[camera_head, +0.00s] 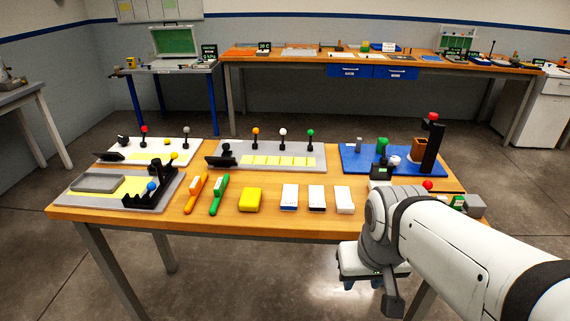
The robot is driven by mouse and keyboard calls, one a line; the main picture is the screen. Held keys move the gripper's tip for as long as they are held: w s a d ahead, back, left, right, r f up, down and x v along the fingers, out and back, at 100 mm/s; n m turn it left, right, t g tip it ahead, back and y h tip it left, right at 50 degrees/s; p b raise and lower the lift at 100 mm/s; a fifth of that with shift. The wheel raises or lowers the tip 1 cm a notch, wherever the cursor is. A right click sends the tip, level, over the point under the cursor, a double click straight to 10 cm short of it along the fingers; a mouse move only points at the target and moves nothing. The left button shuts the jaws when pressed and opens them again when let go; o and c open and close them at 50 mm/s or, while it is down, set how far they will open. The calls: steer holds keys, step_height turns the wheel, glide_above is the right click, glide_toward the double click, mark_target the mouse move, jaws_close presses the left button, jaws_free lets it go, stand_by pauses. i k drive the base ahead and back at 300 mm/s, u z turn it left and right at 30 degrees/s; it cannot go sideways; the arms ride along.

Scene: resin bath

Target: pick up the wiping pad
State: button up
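A yellow block with rounded edges (250,199), which looks like the wiping pad, lies flat near the front edge of the wooden table. My gripper (363,285) hangs in front of the table's front edge, to the right of and lower than the pad. Two short dark-blue fingertips show apart under its white body, with nothing seen between them. The pad is fully in view and nothing touches it.
On the wooden table (228,223), a green tool (219,194) and an orange tool (196,194) lie left of the pad. White blocks (289,197) lie to its right. A grey board with upright knobs (284,165) stands behind. Bare wood surrounds the pad.

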mark_target(251, 198)
steer(key=u, duration=0.05)
steer(key=i, duration=1)
steer(key=z, duration=0.05)
